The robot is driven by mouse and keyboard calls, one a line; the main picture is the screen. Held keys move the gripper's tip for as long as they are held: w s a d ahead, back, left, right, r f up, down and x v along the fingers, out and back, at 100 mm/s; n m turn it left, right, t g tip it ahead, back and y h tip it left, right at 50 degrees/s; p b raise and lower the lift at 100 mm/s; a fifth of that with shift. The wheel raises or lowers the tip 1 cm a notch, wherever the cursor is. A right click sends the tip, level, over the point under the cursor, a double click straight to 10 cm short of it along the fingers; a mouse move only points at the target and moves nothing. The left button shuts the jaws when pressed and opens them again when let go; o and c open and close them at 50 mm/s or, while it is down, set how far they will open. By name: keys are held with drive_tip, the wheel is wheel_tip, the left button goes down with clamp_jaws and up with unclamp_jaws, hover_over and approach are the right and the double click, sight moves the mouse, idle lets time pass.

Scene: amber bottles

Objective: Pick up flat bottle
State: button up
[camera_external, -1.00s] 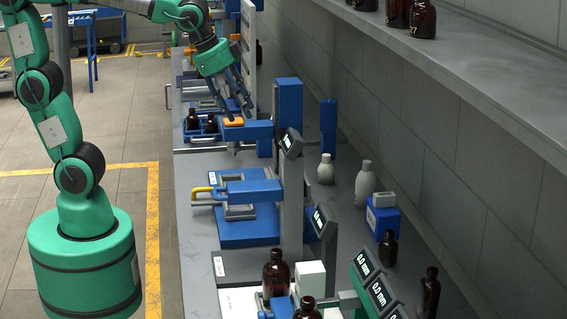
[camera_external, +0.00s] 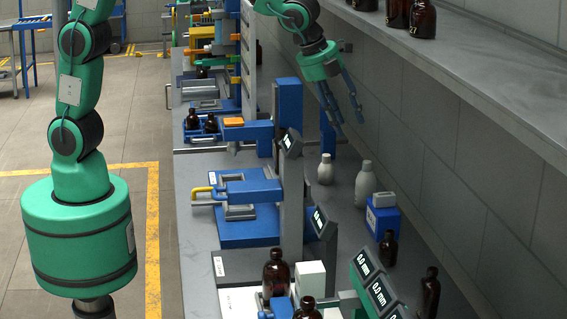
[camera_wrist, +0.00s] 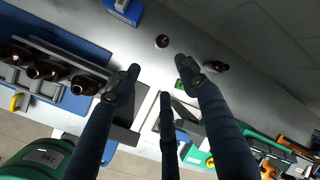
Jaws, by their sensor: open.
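Several amber bottles are in view, and I cannot tell for sure which is the flat bottle. In the external view one amber bottle (camera_external: 388,250) stands by a blue box, and another amber bottle (camera_external: 430,294) stands nearer the front right. In the wrist view an amber bottle (camera_wrist: 162,41) stands on the bench beyond my fingers, and a dark bottle (camera_wrist: 215,66) is just past the right fingertip. My gripper (camera_external: 346,122) is open and empty, above the bench near the wall, farther back than these bottles. Its spread fingers also show in the wrist view (camera_wrist: 158,88).
A blue box (camera_external: 381,222) and pale bottles (camera_external: 365,184) stand on the bench. Upright gauges with displays (camera_external: 322,224) rise at the middle. A shelf (camera_external: 470,62) with amber bottles overhangs the right. A blue rack holds dark bottles (camera_wrist: 45,70) at left in the wrist view.

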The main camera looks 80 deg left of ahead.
drive_tip(key=w+d+f+m+p, duration=0.3)
drive_tip(key=d+f+m, duration=0.1)
drive_tip(key=d, duration=0.5)
drive_tip(key=w+d+f+m+p, duration=0.3)
drive_tip(key=d+f+m+p, duration=0.1)
drive_tip(key=d, duration=0.5)
drive_tip(key=w+d+f+m+p, duration=0.3)
drive_tip(key=d+f+m, duration=0.3)
drive_tip(key=d, duration=0.3)
drive_tip(key=shift+w+d+f+p, duration=0.2)
drive_tip(key=shift+d+f+p, duration=0.2)
hover_over(432, 269)
drive_tip(key=s, duration=0.2)
drive_tip(key=shift+s+f+p, duration=0.2)
drive_tip(key=shift+f+p, duration=0.25)
drive_tip(key=shift+f, duration=3.5)
drive_tip(key=shift+f, duration=0.1)
drive_tip(key=shift+p+x, duration=0.6)
drive_tip(key=shift+x, duration=1.95)
clamp_jaws()
